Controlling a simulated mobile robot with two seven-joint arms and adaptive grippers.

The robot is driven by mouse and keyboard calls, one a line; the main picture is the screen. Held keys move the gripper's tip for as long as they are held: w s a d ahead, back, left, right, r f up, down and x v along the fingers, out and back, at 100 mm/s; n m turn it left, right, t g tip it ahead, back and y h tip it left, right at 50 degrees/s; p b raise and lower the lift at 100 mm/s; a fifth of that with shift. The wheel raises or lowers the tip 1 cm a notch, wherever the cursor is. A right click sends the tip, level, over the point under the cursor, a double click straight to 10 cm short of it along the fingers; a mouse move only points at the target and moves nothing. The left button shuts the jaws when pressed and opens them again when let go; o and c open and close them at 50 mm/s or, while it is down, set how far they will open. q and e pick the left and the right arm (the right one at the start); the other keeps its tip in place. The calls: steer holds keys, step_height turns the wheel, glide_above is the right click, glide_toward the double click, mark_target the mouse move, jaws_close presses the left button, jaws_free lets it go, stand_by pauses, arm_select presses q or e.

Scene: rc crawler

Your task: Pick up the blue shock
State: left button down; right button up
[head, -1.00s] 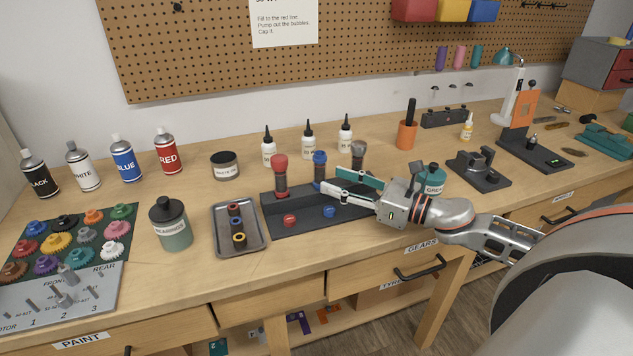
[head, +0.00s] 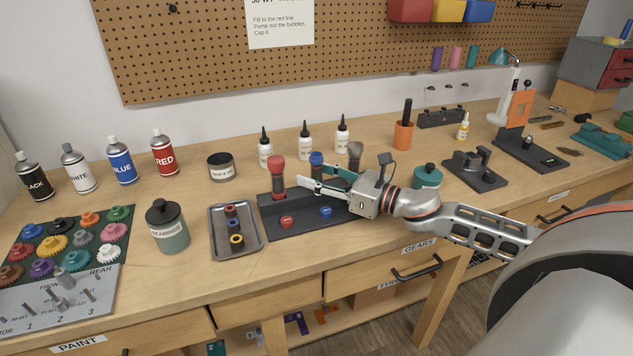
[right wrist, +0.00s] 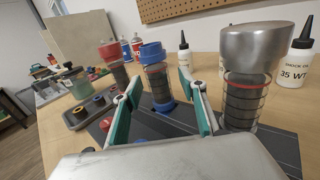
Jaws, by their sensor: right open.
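The blue shock (head: 316,158) stands upright in the dark stand (head: 268,226), between the red shock (head: 277,172) and the grey shock (head: 355,152). In the right wrist view the blue shock (right wrist: 152,54) has a blue cap and a dark coiled body. My right gripper (head: 312,176) is open at the blue shock. In the right wrist view its fingers (right wrist: 160,82) appear on either side of the shock's body; I cannot tell whether they touch it. The shock's lower part is partly hidden by a finger in the head view. My left gripper is not in view.
A grey tray (head: 259,247) with small rings lies left of the stand. White bottles (head: 304,146) stand behind it. A teal jar (head: 427,176) is close to my right wrist. In the right wrist view the grey shock (right wrist: 250,75) stands close to the right finger.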

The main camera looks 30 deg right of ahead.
jaws_close()
steer(key=shift+r, duration=0.15)
